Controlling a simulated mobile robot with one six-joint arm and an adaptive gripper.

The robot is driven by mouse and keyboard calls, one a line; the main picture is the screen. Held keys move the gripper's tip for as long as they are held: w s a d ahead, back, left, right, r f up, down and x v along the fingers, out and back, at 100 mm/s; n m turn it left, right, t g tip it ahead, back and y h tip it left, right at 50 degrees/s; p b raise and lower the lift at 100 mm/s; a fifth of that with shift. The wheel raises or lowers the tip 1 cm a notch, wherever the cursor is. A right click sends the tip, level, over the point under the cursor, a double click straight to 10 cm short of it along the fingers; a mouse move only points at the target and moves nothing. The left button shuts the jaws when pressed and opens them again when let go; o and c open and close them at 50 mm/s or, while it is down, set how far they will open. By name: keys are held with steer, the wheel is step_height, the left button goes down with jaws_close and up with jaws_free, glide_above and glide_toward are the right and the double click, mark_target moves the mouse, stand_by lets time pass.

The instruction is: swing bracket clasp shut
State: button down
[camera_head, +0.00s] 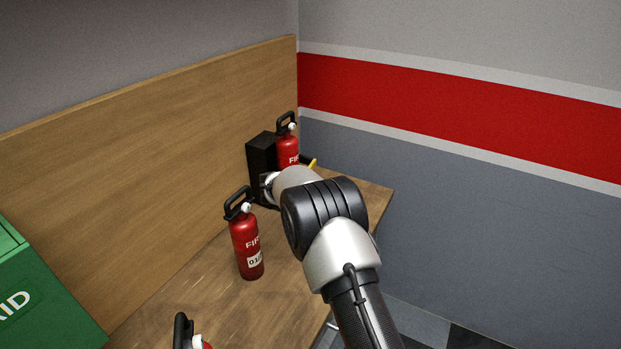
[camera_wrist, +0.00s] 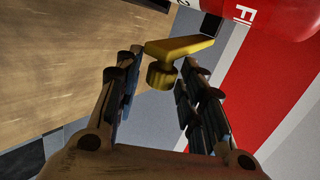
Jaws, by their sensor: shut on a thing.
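A black bracket (camera_head: 261,158) stands on the wooden bench at the far end, against the wooden back panel. A red fire extinguisher (camera_head: 288,150) with a black handle stands upright at the bracket. The yellow clasp (camera_head: 312,164) sticks out to the right of this extinguisher; in the wrist view (camera_wrist: 182,47) it is an arm with a round knob. My gripper (camera_wrist: 158,82) has its dark fingers on either side of the knob and is shut on it. In the head view my own arm hides most of the gripper and the bracket's lower part.
A second red extinguisher (camera_head: 247,247) stands loose on the bench (camera_head: 190,310), left of my arm. The top of another (camera_head: 184,332) shows at the bottom edge. A green box (camera_head: 45,300) stands at the left. The striped wall (camera_head: 460,120) bounds the right.

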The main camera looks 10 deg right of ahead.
steer(key=shift+w+r, duration=0.25)
steer(key=shift+r, duration=0.15)
steer(key=c, duration=1.5)
jaws_free()
steer(key=shift+o, duration=1)
steer(key=shift+w+d+f, duration=0.15)
steer(key=shift+f, duration=0.15)
steer(key=v, duration=0.7)
steer(key=shift+s+a, duration=0.25)
steer(key=shift+s, duration=0.05)
